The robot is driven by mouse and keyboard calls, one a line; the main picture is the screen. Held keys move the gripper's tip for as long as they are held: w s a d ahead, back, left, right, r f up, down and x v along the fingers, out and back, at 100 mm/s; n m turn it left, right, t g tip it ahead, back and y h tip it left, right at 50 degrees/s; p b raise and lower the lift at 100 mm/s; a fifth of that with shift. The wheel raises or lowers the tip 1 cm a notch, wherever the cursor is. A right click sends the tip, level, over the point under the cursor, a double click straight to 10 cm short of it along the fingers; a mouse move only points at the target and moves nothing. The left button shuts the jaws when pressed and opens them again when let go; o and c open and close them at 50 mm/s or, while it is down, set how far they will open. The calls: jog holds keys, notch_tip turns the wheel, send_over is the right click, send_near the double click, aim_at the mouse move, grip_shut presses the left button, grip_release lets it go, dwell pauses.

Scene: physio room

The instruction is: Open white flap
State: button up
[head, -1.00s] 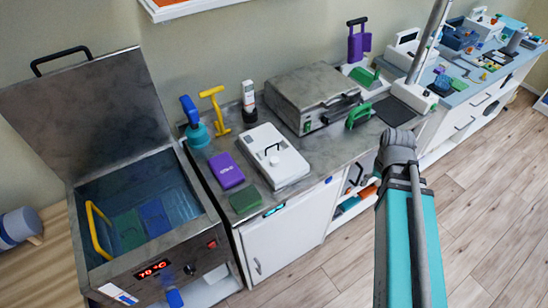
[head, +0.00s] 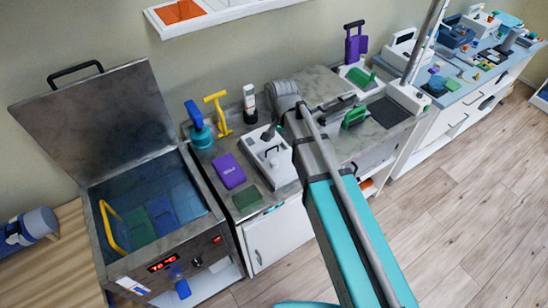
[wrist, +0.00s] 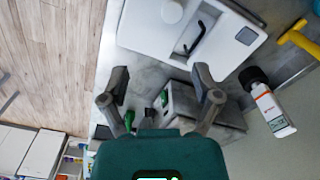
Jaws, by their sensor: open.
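A white box (head: 262,163) with a flat white top stands on the grey counter, its right side partly hidden by my arm. Its top has a black handle (head: 271,151), which also shows in the wrist view (wrist: 194,38) beside a round white knob (wrist: 171,11). A white cabinet door (head: 273,238) under the counter is closed. I cannot tell for sure which of these is the white flap. My gripper (wrist: 162,74) is open and empty in the wrist view, above the counter and apart from the white box.
A steel water bath (head: 150,215) with its lid raised stands left. A purple box (head: 228,171), yellow tool (head: 217,112), blue-topped bottle (head: 198,127) and white bottle (wrist: 268,107) surround the white box. A grey metal appliance (wrist: 215,112) lies near the fingers. The floor (head: 465,215) is clear.

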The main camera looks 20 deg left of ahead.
aim_at(275, 161)
jog(key=shift+s+a+r, duration=0.1)
jog(key=shift+a+r, duration=0.05)
jog(key=shift+a, duration=0.35)
jog(key=shift+s+a+r, duration=0.1)
jog(key=shift+a, duration=0.4)
jog(key=shift+f, duration=0.1)
notch_tip(275, 161, down, 14)
jog(key=b, duration=1.3)
jog(key=shift+w+a+r+b, duration=0.1)
jog(key=shift+a+r+b, duration=0.1)
jog(key=shift+b, duration=0.1)
grip_shut()
